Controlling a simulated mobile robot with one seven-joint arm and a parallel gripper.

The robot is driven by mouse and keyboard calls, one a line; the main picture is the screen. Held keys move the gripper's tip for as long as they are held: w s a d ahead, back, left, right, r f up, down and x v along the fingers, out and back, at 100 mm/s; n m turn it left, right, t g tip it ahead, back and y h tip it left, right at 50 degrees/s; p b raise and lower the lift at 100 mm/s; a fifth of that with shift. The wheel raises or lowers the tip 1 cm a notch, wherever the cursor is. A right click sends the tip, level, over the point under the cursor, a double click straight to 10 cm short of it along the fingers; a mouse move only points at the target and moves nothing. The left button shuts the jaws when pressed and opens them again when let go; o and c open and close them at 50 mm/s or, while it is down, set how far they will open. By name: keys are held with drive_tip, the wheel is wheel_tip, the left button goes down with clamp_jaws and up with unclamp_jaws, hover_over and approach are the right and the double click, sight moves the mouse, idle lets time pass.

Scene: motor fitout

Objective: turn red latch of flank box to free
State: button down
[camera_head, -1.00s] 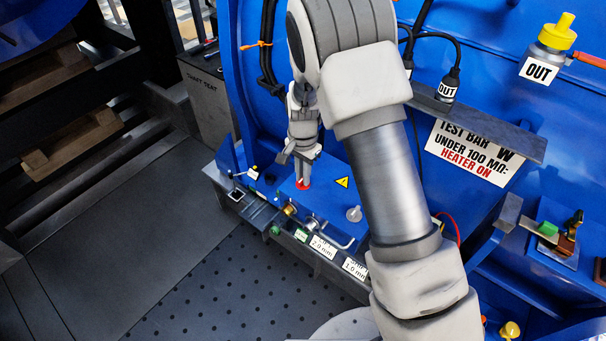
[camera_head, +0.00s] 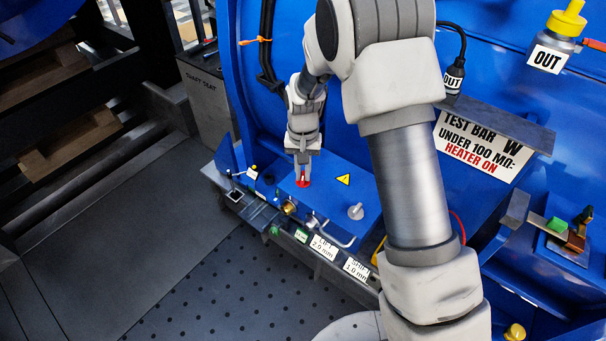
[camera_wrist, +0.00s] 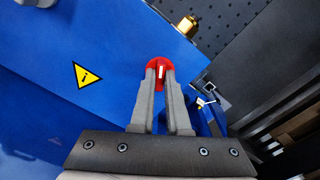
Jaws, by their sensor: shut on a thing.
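The red latch (camera_wrist: 160,65) is a round red knob with a pale raised bar across it, on the blue top of the flank box (camera_head: 330,205). It also shows in the head view (camera_head: 303,183), partly hidden by the fingers. My gripper (camera_wrist: 161,73) points down at the latch from above. Its two grey fingertips are shut on the latch's bar, one on each side. In the head view my gripper (camera_head: 303,178) stands upright over the latch.
A yellow warning triangle (camera_wrist: 88,74) and a grey knob (camera_head: 355,211) are on the box top. Brass fittings (camera_head: 289,207) and a bent metal handle (camera_head: 338,238) line its front edge. A sign plate (camera_head: 480,145) stands at right. The perforated floor (camera_head: 215,290) in front is clear.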

sight(303, 175)
drive_tip(key=n+b, duration=0.1)
drive_tip(key=n, duration=0.4)
drive_tip(key=shift+n, duration=0.3)
drive_tip(key=n, duration=0.5)
drive_tip(key=shift+n, duration=0.3)
drive_tip(key=c, duration=0.9)
unclamp_jaws()
drive_tip(key=shift+r, duration=0.1)
wheel_tip(303, 175, up, 17)
drive_tip(key=shift+r, duration=0.15)
